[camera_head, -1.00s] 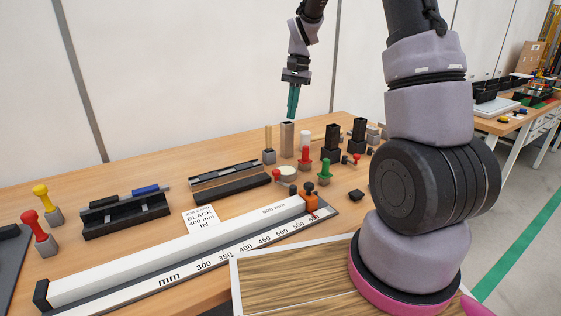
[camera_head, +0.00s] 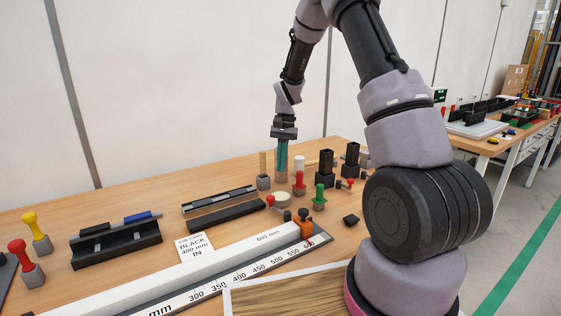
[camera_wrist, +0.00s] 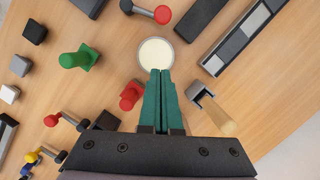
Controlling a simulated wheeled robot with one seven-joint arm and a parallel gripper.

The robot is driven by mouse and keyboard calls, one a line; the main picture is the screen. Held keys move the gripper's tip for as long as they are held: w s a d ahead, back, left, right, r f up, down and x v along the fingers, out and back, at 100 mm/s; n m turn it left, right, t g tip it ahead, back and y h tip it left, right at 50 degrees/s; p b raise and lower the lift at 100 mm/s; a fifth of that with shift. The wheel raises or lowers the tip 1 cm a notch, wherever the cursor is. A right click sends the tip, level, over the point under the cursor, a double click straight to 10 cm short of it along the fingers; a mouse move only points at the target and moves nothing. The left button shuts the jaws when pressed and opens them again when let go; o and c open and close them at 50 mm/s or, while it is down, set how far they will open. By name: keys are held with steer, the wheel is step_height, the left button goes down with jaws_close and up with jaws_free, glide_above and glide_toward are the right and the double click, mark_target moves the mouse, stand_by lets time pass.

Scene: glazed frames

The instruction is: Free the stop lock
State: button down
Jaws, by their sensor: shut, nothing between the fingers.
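The orange stop (camera_head: 307,229) sits near the right end of the white-and-grey measuring rail (camera_head: 190,275), past the 550 mark. A black knob (camera_head: 303,213) stands on top of the stop; whether it is locked I cannot tell. My gripper (camera_head: 281,178) is shut and empty, its teal fingers pointing down above the back of the bench, behind and apart from the stop. In the wrist view the closed fingertips (camera_wrist: 160,72) overlap the near edge of a cream disc (camera_wrist: 156,52). The stop is not recognisable in the wrist view.
A card (camera_head: 195,246) reads "BLACK 400 mm IN". Red (camera_head: 299,180) and green (camera_head: 319,195) pegs, black blocks (camera_head: 326,165) and a wooden post (camera_head: 263,165) crowd around my gripper. A black rack (camera_head: 115,245) stands left.

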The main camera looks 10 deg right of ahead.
steer(key=x, duration=0.6)
steer(key=shift+s+a, duration=0.6)
steer(key=shift+s, duration=0.2)
steer(key=shift+s+a, duration=0.65)
steer(key=shift+s, duration=0.2)
steer(key=shift+s+a+n, duration=0.15)
steer(key=shift+a+n, duration=0.4)
steer(key=shift+n, duration=0.25)
steer(key=shift+s+a+n+h, duration=0.2)
steer(key=shift+a+n, duration=0.15)
steer(key=shift+n, duration=0.2)
steer(key=shift+s+a+n+h, duration=0.2)
steer(key=shift+a+n, duration=0.2)
steer(key=shift+n, duration=0.15)
steer(key=s+a+n, duration=0.1)
steer(key=n, duration=0.1)
steer(key=s+a+n, duration=0.1)
steer(key=shift+n+g+h, duration=0.3)
steer(key=shift+n+h, duration=0.1)
steer(key=s+n, duration=0.1)
steer(key=s+a+n, duration=0.1)
steer(key=n, duration=0.1)
steer(key=shift+h, duration=0.4)
steer(key=shift+s+a+n+h, duration=0.2)
steer(key=shift+s+n, duration=0.4)
steer(key=shift+n, duration=0.4)
steer(key=shift+s+a+n+h, duration=0.1)
steer(key=shift+s+n+h, duration=0.1)
steer(key=shift+s+n, duration=0.65)
steer(key=shift+w, duration=0.2)
